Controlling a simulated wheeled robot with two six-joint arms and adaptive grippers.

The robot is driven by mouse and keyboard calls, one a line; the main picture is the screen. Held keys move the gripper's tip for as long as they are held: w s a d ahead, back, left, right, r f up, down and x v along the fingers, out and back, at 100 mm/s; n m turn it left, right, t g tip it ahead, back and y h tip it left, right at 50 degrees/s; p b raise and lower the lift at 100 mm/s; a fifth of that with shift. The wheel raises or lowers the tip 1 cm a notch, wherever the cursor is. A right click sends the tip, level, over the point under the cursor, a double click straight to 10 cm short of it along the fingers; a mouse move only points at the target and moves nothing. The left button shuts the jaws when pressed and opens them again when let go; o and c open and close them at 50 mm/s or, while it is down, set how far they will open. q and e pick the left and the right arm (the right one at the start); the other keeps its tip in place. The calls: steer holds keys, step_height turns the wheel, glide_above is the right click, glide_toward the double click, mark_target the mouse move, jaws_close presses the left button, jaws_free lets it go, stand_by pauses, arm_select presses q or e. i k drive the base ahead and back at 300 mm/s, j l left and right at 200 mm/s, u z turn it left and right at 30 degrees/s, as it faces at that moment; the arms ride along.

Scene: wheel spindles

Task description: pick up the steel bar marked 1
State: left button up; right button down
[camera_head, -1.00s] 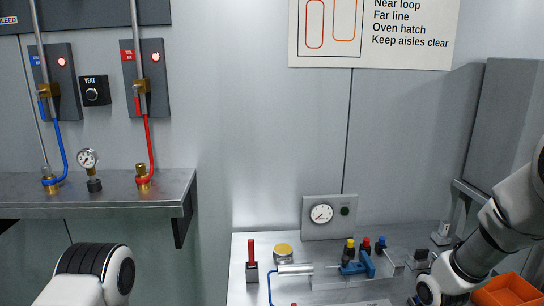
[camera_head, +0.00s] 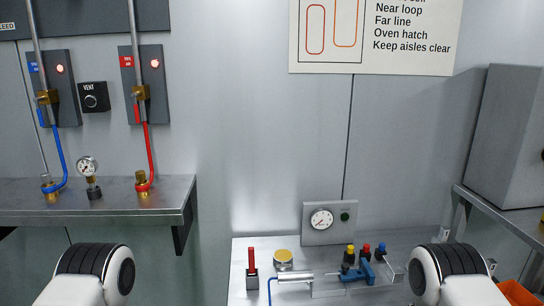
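I cannot make out a steel bar marked 1 in the head view. A silver cylinder (camera_head: 295,276) lies on the light workbench (camera_head: 240,290) at the bottom centre, with a blue hose at its left end. I see no number on it. Only rounded white and black links of my two arms show, at the bottom left and bottom right. Both grippers are out of the picture, so what they hold is hidden.
A metal shelf (camera_head: 100,208) juts out at left. An orange bin (camera_head: 520,295) is at lower right.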

mark_target(444, 232)
steer(key=z, duration=1.15)
steer(key=i+l+z, duration=0.1)
steer(key=l, duration=0.3)
steer(key=i+l, duration=0.25)
steer(key=l, duration=0.15)
steer(key=i+l+z, duration=0.15)
steer(key=l, duration=0.25)
